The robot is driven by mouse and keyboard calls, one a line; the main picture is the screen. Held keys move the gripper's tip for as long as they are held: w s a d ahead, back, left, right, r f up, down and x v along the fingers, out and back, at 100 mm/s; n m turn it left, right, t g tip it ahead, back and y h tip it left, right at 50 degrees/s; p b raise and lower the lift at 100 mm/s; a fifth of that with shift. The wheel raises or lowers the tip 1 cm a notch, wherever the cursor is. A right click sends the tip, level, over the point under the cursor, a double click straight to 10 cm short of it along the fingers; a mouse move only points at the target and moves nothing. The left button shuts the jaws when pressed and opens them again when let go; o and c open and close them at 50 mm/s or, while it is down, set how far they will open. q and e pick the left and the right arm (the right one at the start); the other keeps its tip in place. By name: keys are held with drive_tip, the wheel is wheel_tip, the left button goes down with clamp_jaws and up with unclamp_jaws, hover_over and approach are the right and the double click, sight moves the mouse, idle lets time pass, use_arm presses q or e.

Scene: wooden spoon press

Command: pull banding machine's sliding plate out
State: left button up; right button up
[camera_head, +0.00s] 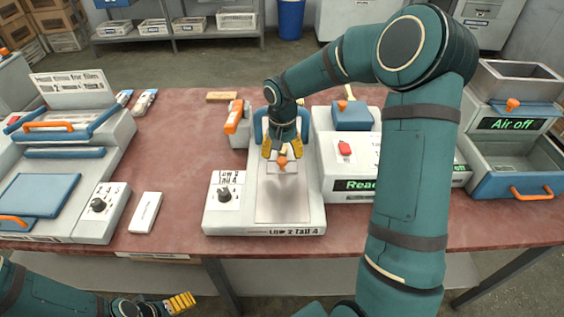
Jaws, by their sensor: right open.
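My left gripper (181,302) is low at the left, in front of the table and away from the machine. Its finger gap is not clear.
A "Ready" display box (346,184) stands close on the right, partly behind my right arm. A film machine (64,160) is at the left, and an "Air off" machine (515,123) at the right.

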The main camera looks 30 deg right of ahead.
sight(282, 160)
drive_tip(key=shift+f, duration=1.7)
clamp_jaws()
